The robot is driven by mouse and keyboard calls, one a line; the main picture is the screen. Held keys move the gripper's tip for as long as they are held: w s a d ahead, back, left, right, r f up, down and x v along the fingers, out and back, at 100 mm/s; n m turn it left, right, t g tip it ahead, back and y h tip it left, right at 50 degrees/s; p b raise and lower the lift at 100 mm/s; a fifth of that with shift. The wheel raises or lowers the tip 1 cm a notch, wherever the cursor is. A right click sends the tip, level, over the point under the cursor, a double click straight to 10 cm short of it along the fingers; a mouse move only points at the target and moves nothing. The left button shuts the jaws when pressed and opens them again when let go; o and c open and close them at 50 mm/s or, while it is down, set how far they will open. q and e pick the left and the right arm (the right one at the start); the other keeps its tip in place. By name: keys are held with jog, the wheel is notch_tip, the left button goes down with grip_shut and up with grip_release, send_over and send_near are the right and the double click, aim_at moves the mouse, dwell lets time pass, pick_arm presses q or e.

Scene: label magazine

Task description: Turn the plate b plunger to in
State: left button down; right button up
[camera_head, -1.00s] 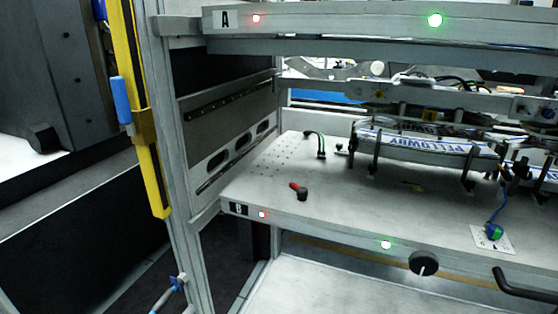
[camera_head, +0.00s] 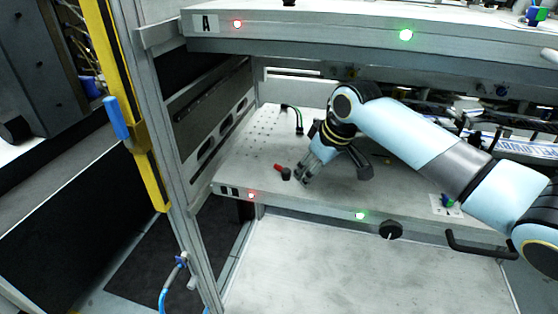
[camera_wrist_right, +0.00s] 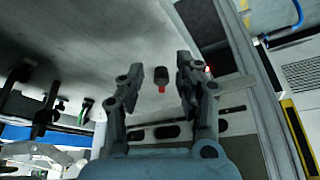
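The plate b plunger is a small black knob (camera_head: 286,174) with a red tip (camera_head: 278,167), on top of plate B (camera_head: 245,168) near its front left. In the head view the red tip points left and slightly away. My right gripper (camera_head: 304,178) is just right of the plunger and points down toward the plate. In the right wrist view the fingers (camera_wrist_right: 160,66) are spread wide, with the plunger (camera_wrist_right: 160,76) showing in the gap between them, touching neither. My left gripper is not in view.
Plate A (camera_head: 320,35) is above, over the work space. Plate B's front edge has a red light (camera_head: 251,195), a green light (camera_head: 361,215), a black knob (camera_head: 391,230) and a black handle (camera_head: 478,246). A frame post (camera_head: 170,150) stands left.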

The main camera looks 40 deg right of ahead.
jog(key=b, duration=0.1)
send_near(277, 165)
jog(key=x, duration=0.5)
jog(key=shift+w+f, duration=0.1)
jog(key=shift+w, duration=0.25)
jog(key=shift+w+f, duration=0.1)
jog(key=shift+f, duration=0.7)
jog(key=shift+w+f+b, duration=0.25)
jog(key=shift+f+b, duration=0.05)
jog(key=shift+f, duration=0.3)
jog(key=shift+a, duration=0.1)
grip_shut()
